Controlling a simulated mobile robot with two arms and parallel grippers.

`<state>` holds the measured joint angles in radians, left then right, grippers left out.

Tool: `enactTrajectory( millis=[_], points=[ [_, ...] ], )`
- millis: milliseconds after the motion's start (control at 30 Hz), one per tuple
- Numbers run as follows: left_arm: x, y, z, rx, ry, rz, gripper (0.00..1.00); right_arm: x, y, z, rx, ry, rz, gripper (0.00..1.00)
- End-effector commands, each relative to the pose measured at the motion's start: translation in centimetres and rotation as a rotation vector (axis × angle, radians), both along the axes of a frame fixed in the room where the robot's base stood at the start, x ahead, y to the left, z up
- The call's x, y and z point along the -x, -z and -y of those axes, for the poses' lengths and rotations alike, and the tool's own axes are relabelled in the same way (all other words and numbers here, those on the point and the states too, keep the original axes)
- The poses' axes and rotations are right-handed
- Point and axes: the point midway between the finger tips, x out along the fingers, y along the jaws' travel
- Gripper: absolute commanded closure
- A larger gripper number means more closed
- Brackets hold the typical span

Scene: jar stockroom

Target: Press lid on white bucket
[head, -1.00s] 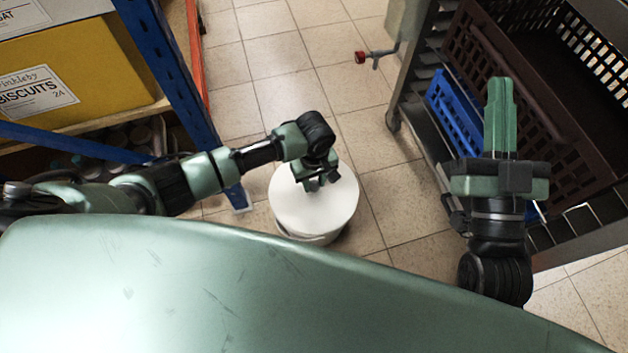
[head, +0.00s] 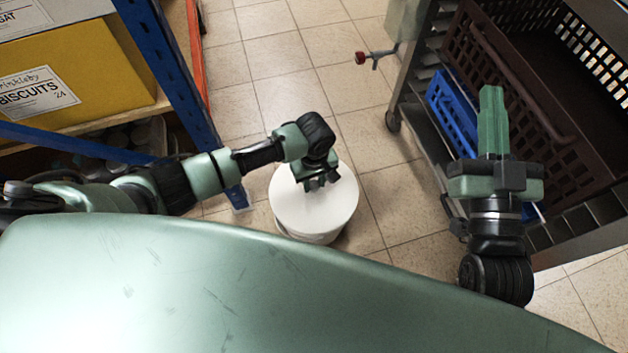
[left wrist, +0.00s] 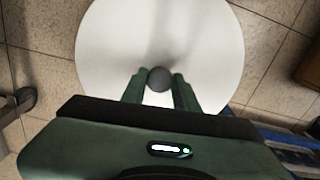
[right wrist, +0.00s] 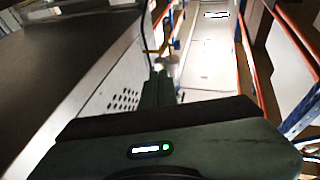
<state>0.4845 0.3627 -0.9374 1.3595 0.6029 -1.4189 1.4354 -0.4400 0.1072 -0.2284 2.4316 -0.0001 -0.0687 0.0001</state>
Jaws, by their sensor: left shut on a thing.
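A round white lid (head: 300,209) lies over the white bucket (head: 308,238), which stands on the tiled floor in the middle of the head view. The lid looks level and lined up with the bucket; I cannot tell whether its rim is fully seated. My left gripper (head: 318,184) points down at the lid's centre. In the left wrist view my left gripper (left wrist: 159,76) is shut on the small grey knob (left wrist: 159,80) in the middle of the lid (left wrist: 110,45). My right gripper (head: 492,90) is shut and empty, away to the right. The bucket is mostly hidden under the lid.
A blue-posted shelf (head: 172,75) with a yellow biscuit box (head: 110,65) stands at the left. A metal rack (head: 408,110) with a brown crate (head: 520,90) and a blue crate (head: 450,110) stands at the right. Floor behind the bucket is clear.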

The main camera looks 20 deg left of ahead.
Motion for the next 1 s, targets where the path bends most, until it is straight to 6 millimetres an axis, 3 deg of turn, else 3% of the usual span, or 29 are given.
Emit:
enactTrajectory(
  millis=[1000],
  points=[
    [0.0,0.1,0.0,0.001,0.000,0.001,1.00,-0.5,1.9,0.1,0.028,0.005,-0.104,1.00]
  ],
)
